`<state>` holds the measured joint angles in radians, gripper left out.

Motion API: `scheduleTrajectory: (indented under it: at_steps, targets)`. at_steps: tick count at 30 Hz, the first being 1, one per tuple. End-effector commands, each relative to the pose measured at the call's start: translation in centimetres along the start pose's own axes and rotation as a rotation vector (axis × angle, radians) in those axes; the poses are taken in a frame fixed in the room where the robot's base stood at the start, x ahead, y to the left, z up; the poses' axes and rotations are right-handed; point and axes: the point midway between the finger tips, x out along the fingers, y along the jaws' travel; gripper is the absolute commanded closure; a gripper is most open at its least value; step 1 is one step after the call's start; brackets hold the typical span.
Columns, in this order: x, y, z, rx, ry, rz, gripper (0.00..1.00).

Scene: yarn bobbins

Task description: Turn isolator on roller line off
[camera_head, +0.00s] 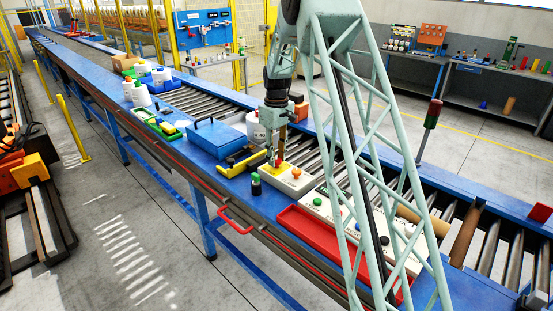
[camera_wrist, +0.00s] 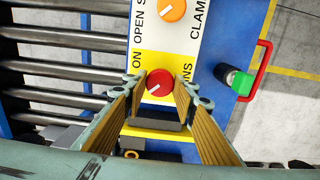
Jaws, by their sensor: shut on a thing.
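A red rotary knob (camera_wrist: 159,82) with a white pointer mark sits on the yellow part of a control box; I take it to be the isolator. "ON" is printed beside it. The white part of the control box (camera_head: 299,185) carries an orange knob (camera_wrist: 172,9), which also shows in the head view (camera_head: 296,173). My gripper (camera_wrist: 160,88) points down over the box, its two ribbed fingers on either side of the red knob and shut on it. In the head view my gripper (camera_head: 273,160) hides part of the knob.
A green-topped button (camera_head: 256,179) stands close beside the box, near a red handle (camera_wrist: 256,70). A blue case (camera_head: 215,138) and yellow-black tool (camera_head: 241,162) lie nearby. A second white panel (camera_head: 345,228) and red tray (camera_head: 300,227) are to the right. Rollers (camera_wrist: 60,60) run behind.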

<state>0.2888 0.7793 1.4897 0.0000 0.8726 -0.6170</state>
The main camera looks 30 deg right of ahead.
Motion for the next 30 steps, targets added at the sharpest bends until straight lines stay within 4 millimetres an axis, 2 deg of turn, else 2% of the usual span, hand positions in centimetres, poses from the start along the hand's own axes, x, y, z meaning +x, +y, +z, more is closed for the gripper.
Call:
scheduleTrajectory:
  at_steps: [13, 14, 18, 30]
  targets:
    - [-0.08, 0.04, -0.05, -0.013, 0.001, 0.001, 0.85]
    - [-0.08, 0.04, -0.05, -0.013, 0.001, 0.001, 0.73]
    - [-0.06, 0.03, -0.03, -0.012, 0.001, 0.001, 0.61]
    - [-0.2, 0.01, -0.02, -0.012, 0.001, 0.0, 0.61]
